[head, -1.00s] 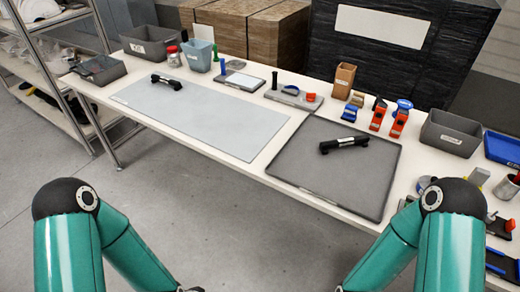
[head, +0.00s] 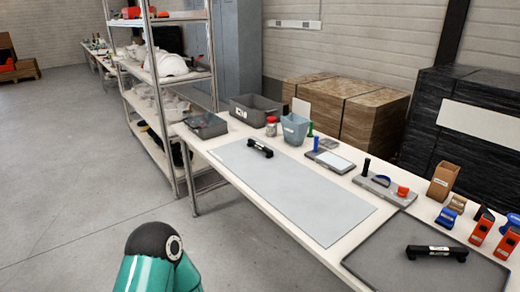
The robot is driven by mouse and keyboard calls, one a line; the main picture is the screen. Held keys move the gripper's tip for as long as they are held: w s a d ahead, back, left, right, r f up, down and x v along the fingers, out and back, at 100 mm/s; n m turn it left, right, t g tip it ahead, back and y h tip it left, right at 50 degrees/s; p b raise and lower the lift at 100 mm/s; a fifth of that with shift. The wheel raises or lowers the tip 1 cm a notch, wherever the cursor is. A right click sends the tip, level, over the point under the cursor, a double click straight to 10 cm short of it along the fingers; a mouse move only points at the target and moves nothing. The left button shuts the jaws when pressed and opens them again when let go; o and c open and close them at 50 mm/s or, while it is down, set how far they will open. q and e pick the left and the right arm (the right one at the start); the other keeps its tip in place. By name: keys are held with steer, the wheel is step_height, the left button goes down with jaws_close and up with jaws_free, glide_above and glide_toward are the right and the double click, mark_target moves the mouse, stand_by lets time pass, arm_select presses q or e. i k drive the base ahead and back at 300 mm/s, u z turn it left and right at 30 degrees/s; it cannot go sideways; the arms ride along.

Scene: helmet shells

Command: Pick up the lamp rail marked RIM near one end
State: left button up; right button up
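Two short black rails with pale labels lie on the long table. One rail (head: 260,148) lies on the light grey mat (head: 290,195) near its far left end. The other rail (head: 437,252) lies on the dark grey tray (head: 400,277) at the lower right. The print on both labels is too small to read, so I cannot tell which one is marked RIM. Part of my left arm shows at the bottom, but its gripper is out of view. My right gripper is out of view too.
Grey bins (head: 254,109), a blue-grey bin (head: 294,128), a brown holder (head: 442,181) and orange tools (head: 482,228) line the table's back. A metal shelf (head: 165,77) with white helmet shells stands at the left. The floor (head: 90,190) in front is clear.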

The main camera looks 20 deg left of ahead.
mark_target(251, 142)
steer(key=z, duration=0.9)
steer(key=i, duration=0.15)
steer(key=u, duration=3.2)
steer(key=i, duration=4.8)
steer(key=z, duration=0.55)
